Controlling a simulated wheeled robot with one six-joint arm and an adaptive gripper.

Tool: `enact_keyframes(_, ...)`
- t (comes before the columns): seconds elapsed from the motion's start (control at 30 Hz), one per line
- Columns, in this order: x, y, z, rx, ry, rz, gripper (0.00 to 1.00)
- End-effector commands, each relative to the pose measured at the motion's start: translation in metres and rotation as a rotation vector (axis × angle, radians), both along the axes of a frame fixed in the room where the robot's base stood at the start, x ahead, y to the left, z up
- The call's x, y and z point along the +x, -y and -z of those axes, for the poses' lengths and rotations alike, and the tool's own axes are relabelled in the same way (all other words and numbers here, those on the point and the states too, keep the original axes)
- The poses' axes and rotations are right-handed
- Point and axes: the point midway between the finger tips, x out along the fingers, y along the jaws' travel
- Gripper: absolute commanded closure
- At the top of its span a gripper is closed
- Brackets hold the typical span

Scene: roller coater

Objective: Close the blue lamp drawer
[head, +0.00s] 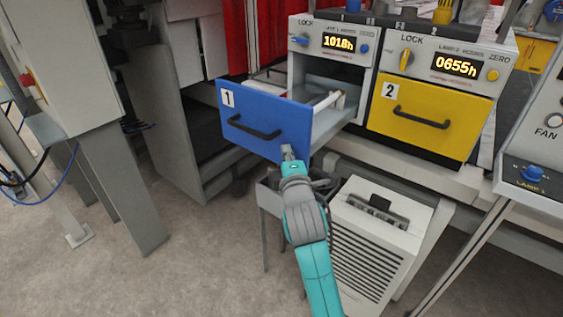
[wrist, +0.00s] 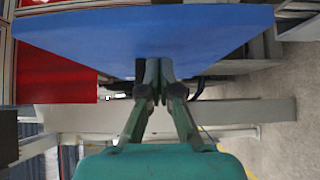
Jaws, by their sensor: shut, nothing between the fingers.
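The blue lamp drawer (head: 262,118), marked 1, is pulled out of its housing in the head view, with a black handle on its front. A white lamp tube shows inside it. My gripper (head: 288,153) is shut and empty at the lower right part of the blue front, below and right of the handle. In the wrist view the blue front (wrist: 150,35) fills the top, and the shut fingertips (wrist: 158,66) are at its surface. I cannot tell whether they touch it.
The yellow drawer (head: 425,118), marked 2, is shut to the right. A lock knob (head: 300,40) sits above the blue drawer's opening. A white vented box (head: 375,240) stands below, right of my arm. A grey cabinet (head: 60,75) stands at left. The floor at lower left is clear.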

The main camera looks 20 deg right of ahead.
Motion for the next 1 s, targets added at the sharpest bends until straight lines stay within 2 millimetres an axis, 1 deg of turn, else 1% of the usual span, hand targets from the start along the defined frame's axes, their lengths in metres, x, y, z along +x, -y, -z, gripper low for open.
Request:
enact_keyframes(0.03,0.002,0.004,0.000,0.001,0.000,0.001,1.00)
enact_keyframes(0.13,0.005,0.007,0.000,0.001,-0.001,0.001,1.00)
enact_keyframes(0.53,0.005,0.008,0.000,0.001,0.000,0.000,1.00)
enact_keyframes(0.67,0.009,0.013,0.000,0.001,0.000,0.001,1.00)
enact_keyframes(0.83,0.021,0.031,0.000,0.002,0.000,0.003,1.00)
enact_keyframes(1.0,0.043,0.063,0.000,0.001,0.000,0.005,1.00)
